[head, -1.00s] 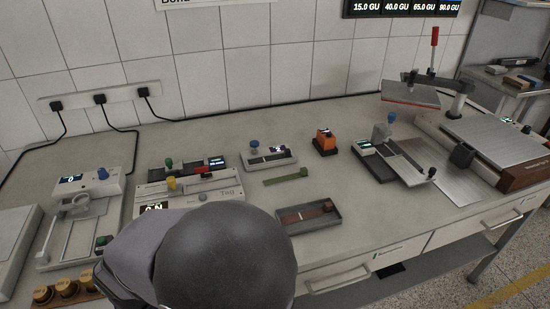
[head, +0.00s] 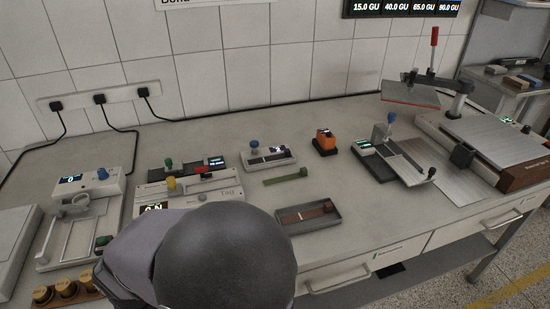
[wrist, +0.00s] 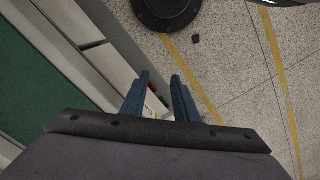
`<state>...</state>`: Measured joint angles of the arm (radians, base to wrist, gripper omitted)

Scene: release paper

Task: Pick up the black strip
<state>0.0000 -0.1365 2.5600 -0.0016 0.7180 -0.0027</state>
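I cannot make out a black strip for certain in either view. A small dark flat piece (head: 391,269) shows below the drawers in the head view, and a small dark piece (wrist: 195,39) lies on the floor in the wrist view; I cannot tell if they are the same thing. A dark tray (head: 284,229) on the bench holds a brown strip (head: 308,214). My gripper (wrist: 160,76) is open and empty, its blue fingers apart above the floor by the bench's drawer fronts. In the head view my arm hides the fingers.
A green strip (head: 286,176) lies behind the tray. Brass weights (head: 66,287) sit at front left. Bare bench (head: 340,185) lies right of the green strip.

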